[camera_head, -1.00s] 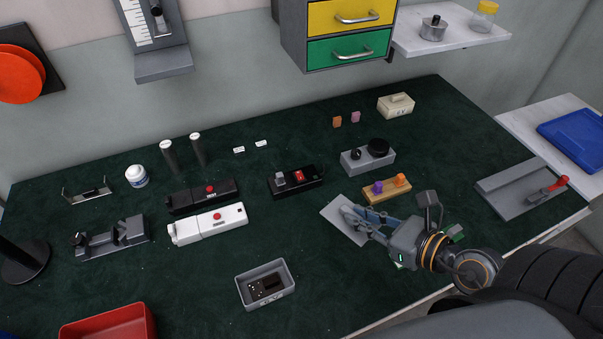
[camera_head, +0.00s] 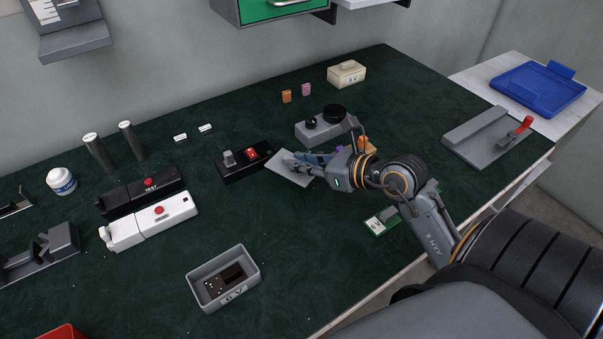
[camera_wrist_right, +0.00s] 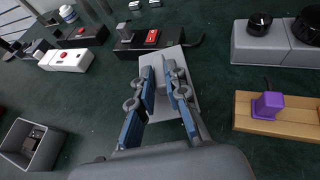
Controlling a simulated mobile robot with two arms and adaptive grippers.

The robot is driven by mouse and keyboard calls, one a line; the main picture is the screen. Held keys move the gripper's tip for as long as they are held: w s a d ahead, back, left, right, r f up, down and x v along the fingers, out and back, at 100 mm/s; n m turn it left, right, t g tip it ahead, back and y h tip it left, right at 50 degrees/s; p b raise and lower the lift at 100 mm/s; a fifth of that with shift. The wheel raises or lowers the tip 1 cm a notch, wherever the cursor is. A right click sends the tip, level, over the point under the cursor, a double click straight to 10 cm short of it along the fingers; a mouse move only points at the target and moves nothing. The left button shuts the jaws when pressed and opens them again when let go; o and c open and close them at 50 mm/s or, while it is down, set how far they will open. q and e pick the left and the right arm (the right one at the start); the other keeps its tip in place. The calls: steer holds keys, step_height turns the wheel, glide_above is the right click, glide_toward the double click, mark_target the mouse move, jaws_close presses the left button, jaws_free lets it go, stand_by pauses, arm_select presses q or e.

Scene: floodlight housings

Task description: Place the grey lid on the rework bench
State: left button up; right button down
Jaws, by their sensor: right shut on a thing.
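The grey lid (camera_head: 285,170) is a flat, light grey plate. It also shows in the right wrist view (camera_wrist_right: 172,60), reaching out past my fingertips. My right gripper (camera_head: 310,163) is shut on the lid's near part, its two blue fingers (camera_wrist_right: 165,88) side by side in the wrist view. The lid shows just right of the black box with the red switch (camera_head: 243,160); whether it touches the bench cannot be told. A white-topped side surface (camera_head: 490,85) stands at the right; no label names it as the rework bench. My left gripper is in neither current view.
A blue tray (camera_head: 540,88) lies on the white side surface. A grey fixture with a red handle (camera_head: 485,138) is at the green bench's right. A grey open housing (camera_head: 223,280) stands in front. A wooden block with a purple peg (camera_wrist_right: 268,105) is beside my gripper.

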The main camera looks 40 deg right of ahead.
mark_target(301, 174)
steer(key=shift+w+f, duration=0.2)
steer(key=shift+f, duration=0.05)
step_height(301, 174, down, 3)
steer(key=shift+w+d+f, duration=0.1)
steer(key=shift+w+f, duration=0.05)
arm_select(q)
steer(key=shift+s, duration=0.4)
arm_select(e)
steer(key=shift+f, duration=0.1)
arm_select(q)
steer(key=shift+f, duration=0.1)
arm_select(e)
steer(key=shift+f, duration=0.25)
steer(key=c, duration=1.3)
jaws_free()
steer(key=shift+r, duration=0.1)
steer(key=shift+c, duration=0.2)
